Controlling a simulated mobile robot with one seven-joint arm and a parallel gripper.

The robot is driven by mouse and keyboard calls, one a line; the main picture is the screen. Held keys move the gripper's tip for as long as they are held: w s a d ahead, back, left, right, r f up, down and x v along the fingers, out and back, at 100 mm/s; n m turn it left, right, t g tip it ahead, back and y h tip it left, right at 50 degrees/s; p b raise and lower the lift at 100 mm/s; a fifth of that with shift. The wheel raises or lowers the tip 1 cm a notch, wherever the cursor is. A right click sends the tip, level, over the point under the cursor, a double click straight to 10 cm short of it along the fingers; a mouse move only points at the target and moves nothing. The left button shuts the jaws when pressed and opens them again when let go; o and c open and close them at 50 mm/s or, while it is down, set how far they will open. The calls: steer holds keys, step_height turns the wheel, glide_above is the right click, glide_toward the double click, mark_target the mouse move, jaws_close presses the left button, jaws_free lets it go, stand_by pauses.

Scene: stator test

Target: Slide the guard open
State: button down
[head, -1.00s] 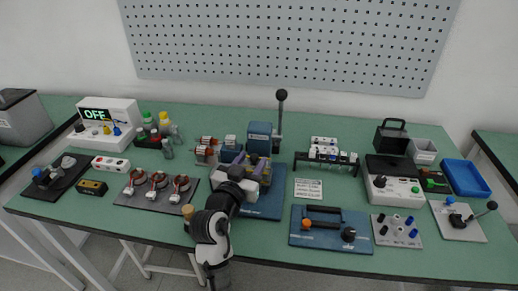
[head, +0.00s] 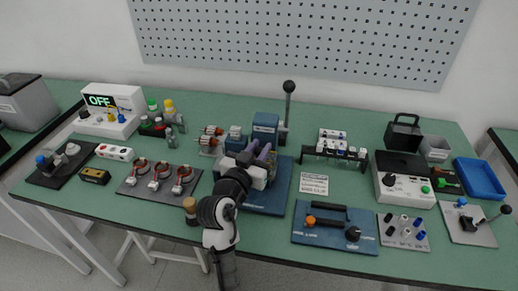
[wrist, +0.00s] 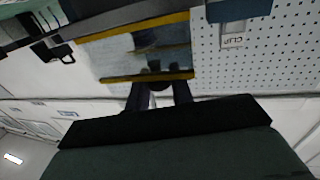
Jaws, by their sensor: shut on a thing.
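In the wrist view a clear panel with yellow edge strips, seemingly the guard (wrist: 110,58), lies just beyond my fingers. My gripper (head: 262,172) is at the front of the fixture, over its base. It also shows in the wrist view (wrist: 160,92), shut on what looks like the guard's near edge. The exact contact is hidden, and the guard is hard to make out in the head view.
Left of the fixture are a plate with several copper-coloured rings (head: 160,180) and a tan-topped cylinder (head: 190,208) close to my arm. Right are a label card (head: 314,184) and a blue panel with a handle (head: 335,234). Bottles (head: 170,110) stand behind left.

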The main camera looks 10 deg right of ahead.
steer(key=w+a+b, duration=0.1)
steer(key=a, duration=0.1)
steer(key=w+a+b, duration=0.1)
steer(key=a, duration=0.2)
steer(key=w+a+b, duration=0.1)
steer(key=a+b, duration=0.1)
steer(key=shift+w+a, duration=0.15)
steer(key=shift+w, duration=0.15)
steer(key=shift+w+a+r, duration=0.1)
steer(key=shift+a, duration=0.2)
steer(key=c, duration=1.3)
jaws_free()
steer(key=shift+w+a, duration=0.1)
steer(key=shift+o, duration=0.2)
